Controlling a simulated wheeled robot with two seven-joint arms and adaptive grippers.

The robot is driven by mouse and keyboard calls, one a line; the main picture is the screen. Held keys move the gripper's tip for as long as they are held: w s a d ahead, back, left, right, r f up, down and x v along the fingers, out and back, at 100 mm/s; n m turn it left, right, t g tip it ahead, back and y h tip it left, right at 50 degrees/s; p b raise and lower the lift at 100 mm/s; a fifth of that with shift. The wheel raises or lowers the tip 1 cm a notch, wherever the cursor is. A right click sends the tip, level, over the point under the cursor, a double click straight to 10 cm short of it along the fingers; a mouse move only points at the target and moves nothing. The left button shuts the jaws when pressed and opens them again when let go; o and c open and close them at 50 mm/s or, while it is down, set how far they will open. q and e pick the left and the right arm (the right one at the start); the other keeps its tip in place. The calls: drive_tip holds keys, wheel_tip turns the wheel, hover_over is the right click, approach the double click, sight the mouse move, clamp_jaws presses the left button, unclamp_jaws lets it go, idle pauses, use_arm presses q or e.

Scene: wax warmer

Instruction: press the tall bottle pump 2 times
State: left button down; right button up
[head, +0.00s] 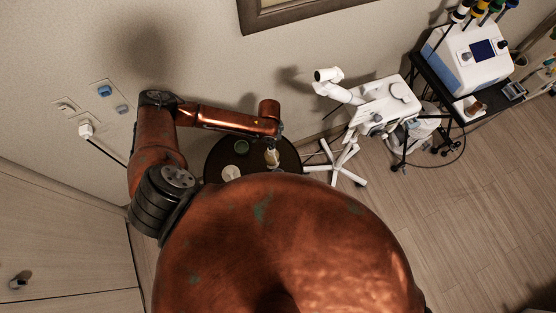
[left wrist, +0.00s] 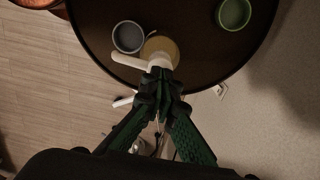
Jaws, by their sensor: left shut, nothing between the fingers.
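The tall pump bottle (head: 271,158) stands on a small round dark table (head: 292,160). In the left wrist view its white pump spout (left wrist: 128,62) points left, with a tan round part (left wrist: 160,47) of it showing behind. My left gripper (head: 279,138) is over the bottle. In the left wrist view its green and black fingers (left wrist: 160,78) are shut and empty, with the tips at the pump head. They cover part of the pump, and I cannot tell whether they touch it. My right gripper is not in view.
A green bowl (head: 241,146) and a pale-topped grey cup (head: 231,172) share the table with the bottle. The wall is close behind. A white machine on a wheeled stand (head: 375,103) and a dark cart (head: 440,88) stand to the right.

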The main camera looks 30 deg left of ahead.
use_arm(q)
drive_tip(key=shift+f, duration=0.75)
drive_tip(key=shift+f+b, duration=0.45)
drive_tip(key=shift+f, duration=0.25)
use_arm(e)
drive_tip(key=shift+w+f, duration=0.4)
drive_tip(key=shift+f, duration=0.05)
use_arm(q)
drive_tip(key=shift+r, duration=0.1)
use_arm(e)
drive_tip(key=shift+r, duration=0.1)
use_arm(q)
drive_tip(key=shift+r+p, duration=1.65)
drive_tip(key=shift+p, duration=0.6)
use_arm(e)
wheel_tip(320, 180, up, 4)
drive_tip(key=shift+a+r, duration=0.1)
use_arm(q)
drive_tip(key=shift+f, duration=0.15)
